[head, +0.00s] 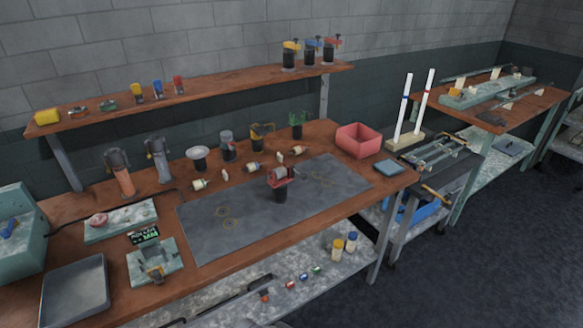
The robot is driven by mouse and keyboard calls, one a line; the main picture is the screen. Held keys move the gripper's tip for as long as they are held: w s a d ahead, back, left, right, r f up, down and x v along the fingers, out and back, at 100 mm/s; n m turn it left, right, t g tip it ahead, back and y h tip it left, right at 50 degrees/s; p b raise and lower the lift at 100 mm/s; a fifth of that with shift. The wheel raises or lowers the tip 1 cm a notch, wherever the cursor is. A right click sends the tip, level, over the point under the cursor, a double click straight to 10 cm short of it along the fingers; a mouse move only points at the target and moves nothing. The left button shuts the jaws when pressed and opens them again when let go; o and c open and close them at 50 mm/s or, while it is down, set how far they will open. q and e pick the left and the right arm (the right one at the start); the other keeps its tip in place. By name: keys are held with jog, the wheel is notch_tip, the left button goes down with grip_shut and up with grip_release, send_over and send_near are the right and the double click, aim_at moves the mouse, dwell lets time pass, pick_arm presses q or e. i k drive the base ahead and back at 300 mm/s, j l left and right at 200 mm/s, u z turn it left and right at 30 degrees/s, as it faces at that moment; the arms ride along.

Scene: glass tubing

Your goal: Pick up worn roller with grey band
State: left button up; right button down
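I cannot single out a roller with a grey band at this size. Small cream-and-dark roller-like pieces lie along the back of the bench: a left one (199,184), a middle one (253,167) and a right one (298,151). Neither of my grippers is in view.
A red bin (359,140) stands at the bench's back right; a grey tray (75,291) is at front left. Burner-like tools (120,175), a dish on a stand (198,157) and dark cups line the back. A shelf (215,92) overhangs the rear. Much of the mat is clear.

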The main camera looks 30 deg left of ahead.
aim_at(281, 172)
jog(key=i+j, duration=0.25)
jog(key=i, duration=0.2)
jog(key=i+j, duration=0.2)
jog(key=i, duration=0.2)
jog(key=j+u, duration=0.05)
